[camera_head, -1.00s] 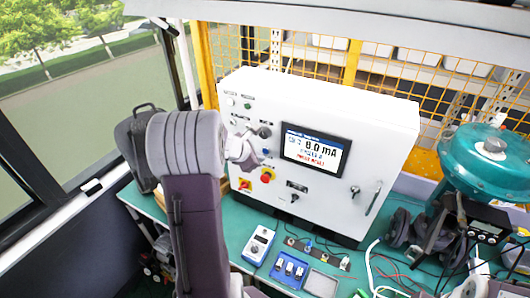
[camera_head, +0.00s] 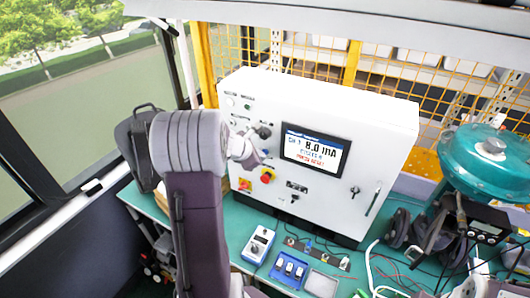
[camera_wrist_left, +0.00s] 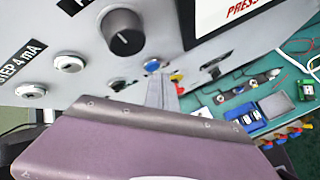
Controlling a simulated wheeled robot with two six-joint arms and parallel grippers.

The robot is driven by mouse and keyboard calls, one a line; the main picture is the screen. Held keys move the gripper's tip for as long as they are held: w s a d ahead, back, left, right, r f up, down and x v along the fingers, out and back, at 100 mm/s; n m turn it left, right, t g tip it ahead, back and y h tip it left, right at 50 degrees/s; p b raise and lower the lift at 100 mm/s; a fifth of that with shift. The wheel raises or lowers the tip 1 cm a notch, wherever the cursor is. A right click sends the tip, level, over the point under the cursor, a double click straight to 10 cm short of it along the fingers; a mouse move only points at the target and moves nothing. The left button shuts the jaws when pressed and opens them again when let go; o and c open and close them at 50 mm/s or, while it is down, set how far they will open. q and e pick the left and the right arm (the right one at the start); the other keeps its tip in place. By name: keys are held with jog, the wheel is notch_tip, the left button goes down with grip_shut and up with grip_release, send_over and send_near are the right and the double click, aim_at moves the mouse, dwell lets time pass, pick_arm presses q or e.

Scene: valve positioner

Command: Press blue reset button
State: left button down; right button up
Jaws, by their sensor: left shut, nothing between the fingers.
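The blue reset button (camera_wrist_left: 152,65) shows in the left wrist view on the white control cabinet (camera_head: 385,125). It lies below a large black knob (camera_wrist_left: 122,32). My left gripper (camera_wrist_left: 160,92) is shut and empty, its fingertips close to the blue button in that view. I cannot tell whether they touch it. In the head view my left gripper (camera_head: 250,154) is at the cabinet's front, left of the display (camera_head: 315,151), which reads 8.0 mA with red text below. The gripper seems to cover the blue button there. My right gripper is not in view.
Red and yellow switches (camera_head: 267,176) sit just below the gripper on the cabinet. A white push button (camera_wrist_left: 30,90) is at the left in the wrist view. A blue-and-white meter (camera_head: 258,245) and small parts lie on the green bench. A teal valve actuator (camera_head: 490,158) stands right.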

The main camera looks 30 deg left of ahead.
pick_arm(q)
jog(key=shift+w, duration=0.35)
dwell(0.8)
jog(key=shift+s, duration=0.1)
jog(key=shift+s+d, duration=0.1)
jog(key=shift+s, duration=0.6)
jog(key=shift+b, duration=0.3)
jog(key=s, duration=0.1)
jog(key=s+b, duration=0.1)
jog(key=s, duration=0.3)
jog(key=shift+d, duration=0.25)
